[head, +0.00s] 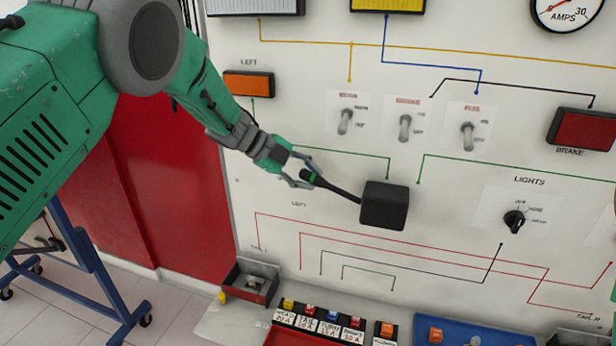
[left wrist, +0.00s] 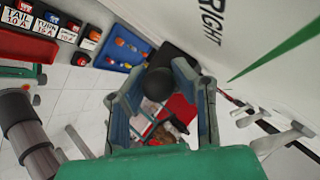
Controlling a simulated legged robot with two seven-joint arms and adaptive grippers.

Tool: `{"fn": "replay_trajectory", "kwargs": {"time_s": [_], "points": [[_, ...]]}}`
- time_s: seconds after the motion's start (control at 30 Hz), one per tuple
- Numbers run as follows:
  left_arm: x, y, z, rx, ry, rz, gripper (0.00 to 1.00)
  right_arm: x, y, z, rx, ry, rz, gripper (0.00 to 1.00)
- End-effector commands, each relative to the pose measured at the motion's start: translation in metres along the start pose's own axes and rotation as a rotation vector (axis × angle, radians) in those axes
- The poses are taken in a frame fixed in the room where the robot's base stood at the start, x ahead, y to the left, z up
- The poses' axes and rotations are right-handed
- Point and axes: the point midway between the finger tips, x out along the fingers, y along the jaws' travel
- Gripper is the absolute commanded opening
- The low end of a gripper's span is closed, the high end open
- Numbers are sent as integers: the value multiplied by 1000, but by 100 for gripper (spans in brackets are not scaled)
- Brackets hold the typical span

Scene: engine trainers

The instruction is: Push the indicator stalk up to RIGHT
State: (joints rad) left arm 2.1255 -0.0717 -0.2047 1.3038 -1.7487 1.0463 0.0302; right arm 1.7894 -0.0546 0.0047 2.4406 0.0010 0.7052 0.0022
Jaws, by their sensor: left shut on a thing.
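The indicator stalk (head: 340,190) is a black lever that sticks out to the left from a black box (head: 385,206) on the white panel, its free end tilted a little upward. My left gripper (head: 306,178) is shut on the stalk's free end, coming from the upper left. In the left wrist view the stalk's round tip (left wrist: 158,84) sits between the fingers of my left gripper (left wrist: 165,108), with the box (left wrist: 180,58) behind it. The word RIGHT (left wrist: 210,20) shows on the panel there; LEFT (head: 299,204) is printed below the stalk in the head view. My right gripper is not in view.
Toggle switches (head: 405,127) stand on the panel above the box, and a rotary lights knob (head: 514,221) is to the right. An orange lamp (head: 248,84) is at upper left. Labelled fuses (head: 320,322) and a blue tray (head: 460,332) lie below.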

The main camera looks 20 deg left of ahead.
Motion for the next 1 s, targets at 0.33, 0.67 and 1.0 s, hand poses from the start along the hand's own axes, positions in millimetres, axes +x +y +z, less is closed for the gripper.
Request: {"fn": "replay_trajectory", "kwargs": {"time_s": [0.33,0.67,1.0], "points": [[1,0,-1,1,1,0,43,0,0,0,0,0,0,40],[-14,-1,0,1,-1,-3,43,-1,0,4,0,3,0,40],[-84,-1,1,1,-1,-2,43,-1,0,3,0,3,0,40]]}}
